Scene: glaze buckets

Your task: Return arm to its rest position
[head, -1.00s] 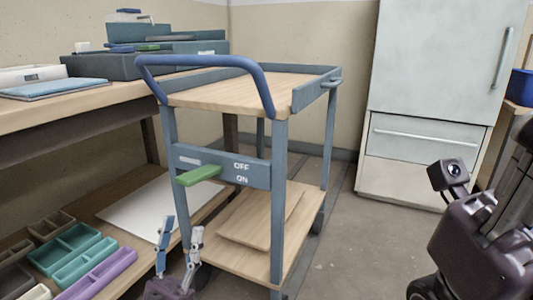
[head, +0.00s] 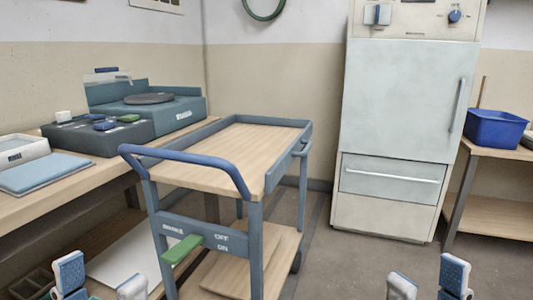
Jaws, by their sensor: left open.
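My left gripper (head: 100,281) is at the bottom left of the head view, in front of the lower shelf area. Its two blue-and-white fingertips are apart, with nothing seen between them. My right gripper (head: 428,282) is at the bottom right, over the floor. Its two fingertips are also apart and nothing shows between them. The rest of both arms is below the picture. The blue-grey cart (head: 257,245) stands between the grippers and further back. Its green brake lever (head: 182,250) sticks out beside the OFF and ON marks, clear of both grippers.
A wooden workbench (head: 30,210) along the left carries a grey-blue pad (head: 45,174) and a turntable unit (head: 150,99). A tall pale cabinet (head: 403,100) stands at the back right. A blue basin (head: 496,128) sits on a side table (head: 490,205). Floor is clear right of the cart.

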